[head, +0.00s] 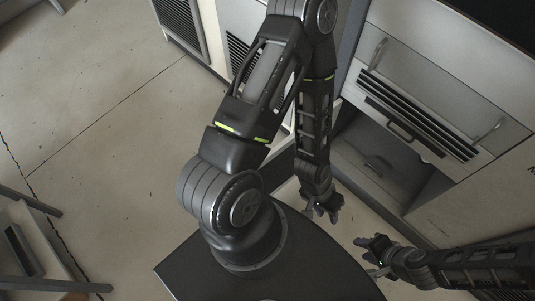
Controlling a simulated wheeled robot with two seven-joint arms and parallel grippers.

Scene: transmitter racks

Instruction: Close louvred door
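A pale rack front at the right carries a panel with a band of dark louvre slats (418,116) and a dark handle (400,131). Below the slats is a shadowed open recess (378,150); I cannot tell for sure how the louvred panel is hinged. My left gripper (321,214) points down, fingers apart and empty, left of and below the recess. My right gripper (364,256) comes in from the lower right, fingers apart and empty, below the recess. Neither touches the panel. My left arm hides part of the racks behind it.
More racks with louvred fronts (180,20) stand at the top, left of my arm. The concrete floor (100,110) is clear at the left. Dark metal framing (30,205) stands at the lower left.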

